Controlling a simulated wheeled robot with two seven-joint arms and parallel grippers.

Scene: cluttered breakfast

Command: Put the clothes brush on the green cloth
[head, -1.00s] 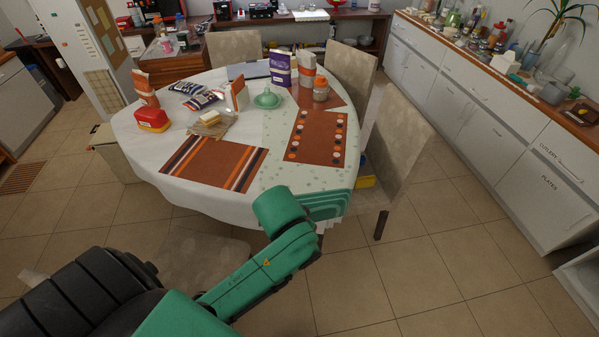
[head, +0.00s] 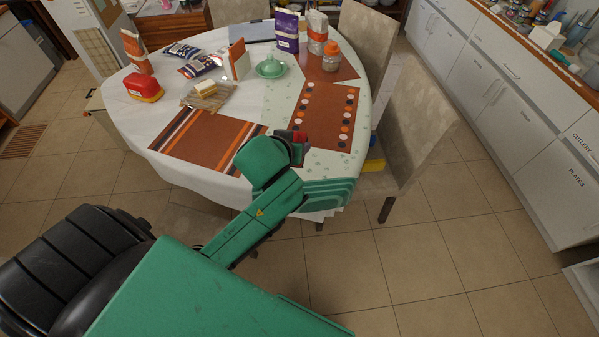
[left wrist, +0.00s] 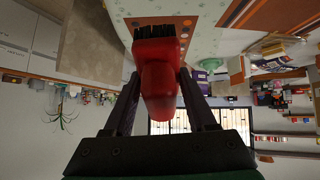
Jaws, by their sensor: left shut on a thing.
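The clothes brush (left wrist: 160,75) is red with black bristles; in the left wrist view it sits between the two dark fingers, bristle end away from the palm. My left gripper (left wrist: 158,88) is shut on it. In the head view a bit of the red brush (head: 299,137) shows past my green wrist, over the table's near edge. The green cloth (head: 325,162) is a pale green runner with small leaf prints, hanging over the near edge. The brush appears held above the table near this cloth; the exact gap cannot be told. My right gripper is not in view.
A dotted brown mat (head: 328,112) covers part of the runner. A striped mat (head: 208,137) lies to its left. A green lidded dish (head: 270,67), a jar (head: 331,56) and a purple bag (head: 286,32) stand farther back. A chair (head: 410,125) is at the right.

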